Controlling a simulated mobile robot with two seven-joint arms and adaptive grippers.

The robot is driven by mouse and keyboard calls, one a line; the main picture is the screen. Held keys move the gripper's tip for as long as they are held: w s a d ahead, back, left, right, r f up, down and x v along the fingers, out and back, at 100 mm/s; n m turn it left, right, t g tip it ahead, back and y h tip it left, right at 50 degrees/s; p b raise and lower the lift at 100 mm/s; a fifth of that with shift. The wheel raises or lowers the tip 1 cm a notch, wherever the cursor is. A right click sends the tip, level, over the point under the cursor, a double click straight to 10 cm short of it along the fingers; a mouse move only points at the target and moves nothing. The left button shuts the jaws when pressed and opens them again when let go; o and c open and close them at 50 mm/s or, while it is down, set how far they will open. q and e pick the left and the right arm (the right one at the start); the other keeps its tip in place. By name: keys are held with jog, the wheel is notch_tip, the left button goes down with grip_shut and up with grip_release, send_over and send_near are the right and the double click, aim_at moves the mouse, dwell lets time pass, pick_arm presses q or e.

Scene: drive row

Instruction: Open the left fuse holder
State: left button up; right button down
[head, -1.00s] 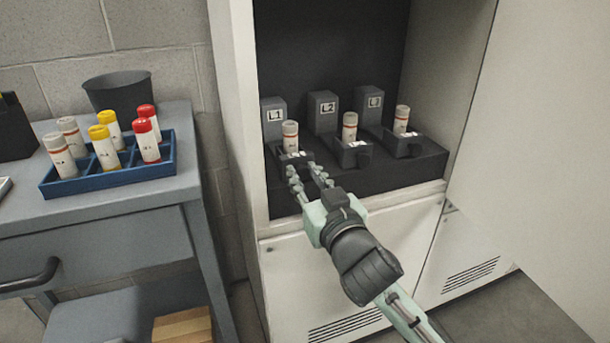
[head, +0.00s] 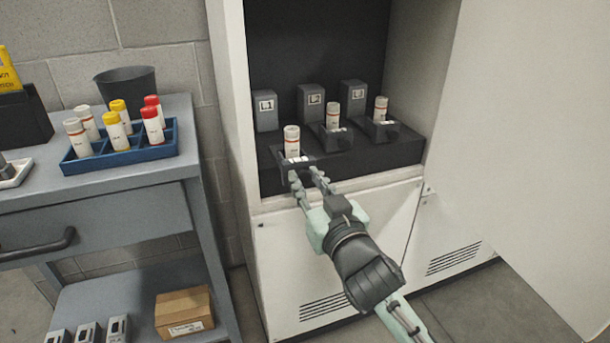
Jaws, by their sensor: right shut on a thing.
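The left fuse holder (head: 312,160), in front of the block marked L1 (head: 265,106), is pulled forward to the front of the black shelf in the cabinet. A cream fuse (head: 292,142) with red bands stands upright in it. My right gripper (head: 306,173) is shut on the front of this holder; the fingers hide part of its grip. The middle holder (head: 337,138) and right holder (head: 382,131) sit farther back, each with a similar fuse. My left gripper is out of view.
A grey cart at left carries a blue tray (head: 120,158) of several fuses with grey, yellow and red caps, and a dark bin (head: 126,90). A cardboard box (head: 184,311) is on its lower shelf. The cabinet door (head: 530,150) stands open at right.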

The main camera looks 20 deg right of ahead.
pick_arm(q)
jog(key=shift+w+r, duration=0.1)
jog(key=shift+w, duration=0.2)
pick_arm(e)
jog(key=shift+w, duration=0.1)
jog(key=c, duration=1.3)
grip_release()
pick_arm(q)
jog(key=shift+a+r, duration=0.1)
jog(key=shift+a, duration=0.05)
pick_arm(e)
jog(key=s, duration=0.7)
jog(key=shift+s+d, duration=0.15)
jog(key=shift+s, duration=0.1)
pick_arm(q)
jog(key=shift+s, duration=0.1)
